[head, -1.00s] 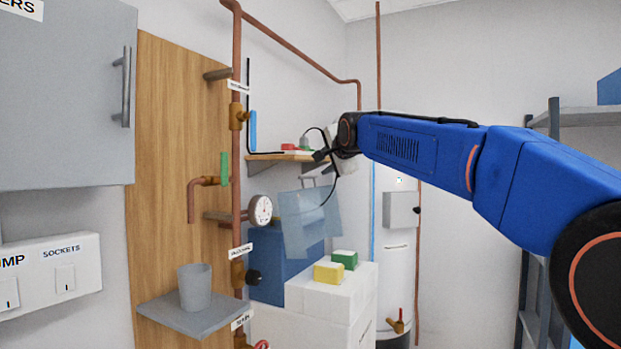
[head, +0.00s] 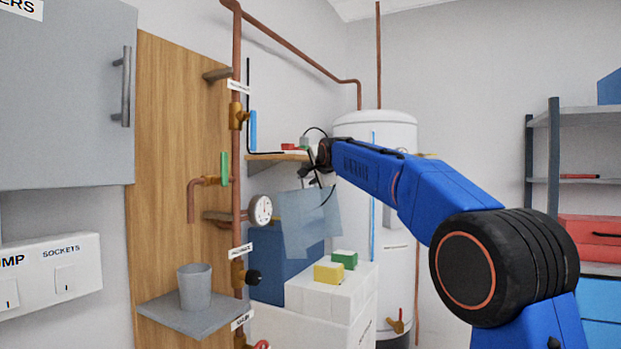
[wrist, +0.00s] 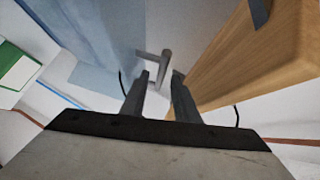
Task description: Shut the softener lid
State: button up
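The softener is a white cabinet (head: 345,297) below the wooden shelf. Its lid is a translucent pale blue panel (head: 308,228) standing up, raised from the cabinet, with a dark blue block behind it. The lid also fills the upper left of the wrist view (wrist: 95,28). A grey bar handle (wrist: 153,66) on the lid shows just beyond my fingertips. My gripper (wrist: 160,78) is open and empty, its two dark fingers apart and pointing at the handle. In the head view my gripper (head: 312,178) is small, close to the lid's top edge; contact cannot be told.
A wooden shelf (wrist: 255,50) is close on the right of my fingers. Yellow (head: 328,273) and green (head: 344,259) blocks lie on top of the cabinet. Copper pipes, a gauge (head: 260,210) and a ledge with a grey cup (head: 195,287) are to the left. A white tank (head: 400,150) stands behind.

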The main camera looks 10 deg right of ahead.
jog(key=shift+x, duration=0.8)
grip_shut()
